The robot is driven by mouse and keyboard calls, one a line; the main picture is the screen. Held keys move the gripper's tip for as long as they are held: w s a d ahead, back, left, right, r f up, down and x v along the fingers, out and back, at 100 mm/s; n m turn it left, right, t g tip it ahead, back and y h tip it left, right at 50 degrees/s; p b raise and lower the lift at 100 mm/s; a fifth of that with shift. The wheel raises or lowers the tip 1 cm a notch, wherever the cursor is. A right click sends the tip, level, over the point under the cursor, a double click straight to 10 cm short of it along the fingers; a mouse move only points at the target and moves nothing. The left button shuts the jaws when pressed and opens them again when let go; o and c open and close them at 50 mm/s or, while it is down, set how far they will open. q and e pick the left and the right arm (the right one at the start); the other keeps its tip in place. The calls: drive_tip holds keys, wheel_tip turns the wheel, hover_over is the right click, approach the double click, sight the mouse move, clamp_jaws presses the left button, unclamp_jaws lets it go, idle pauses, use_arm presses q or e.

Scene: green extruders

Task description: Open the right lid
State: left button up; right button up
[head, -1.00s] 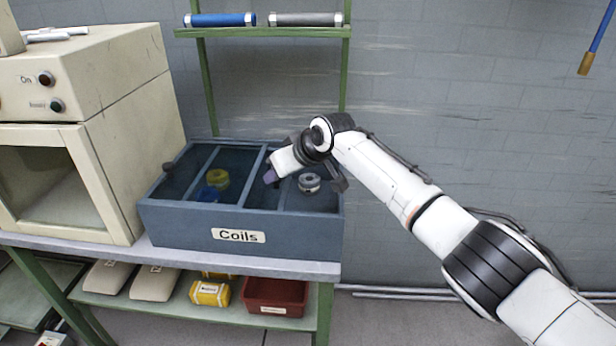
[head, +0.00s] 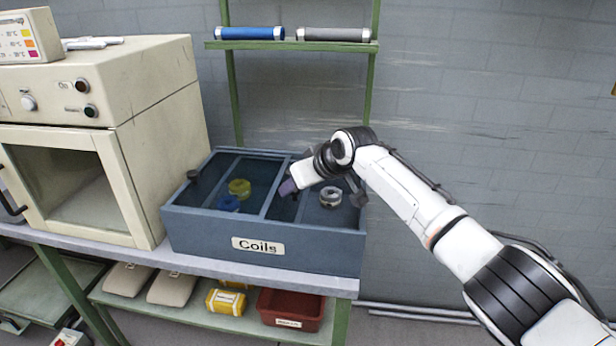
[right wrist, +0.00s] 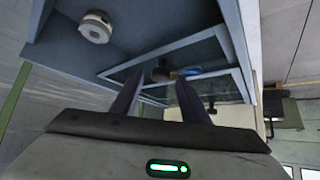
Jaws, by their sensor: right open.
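The blue-grey box labelled Coils (head: 205,227) stands on the bench. Its left part has a framed glass lid with a dark round knob (head: 193,175). A grey coil (head: 330,197) lies in the right part; in the right wrist view the same coil (right wrist: 95,27) shows with no glass seen over it. Framed panes (right wrist: 185,50) and a dark knob (right wrist: 160,74) lie beyond the fingers there. My right gripper (head: 324,190) is over the right half of the box, its fingers apart (right wrist: 158,97) and nothing seen between them. Contact with a lid cannot be told. My left gripper is out of view.
A cream oven (head: 150,110) stands close on the box's left. A yellow coil (head: 239,187) and a blue coil (head: 228,203) lie in the left part. A green shelf (head: 290,45) with blue and grey rolls is behind. The space right of the box is clear.

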drive_tip(key=v, duration=1)
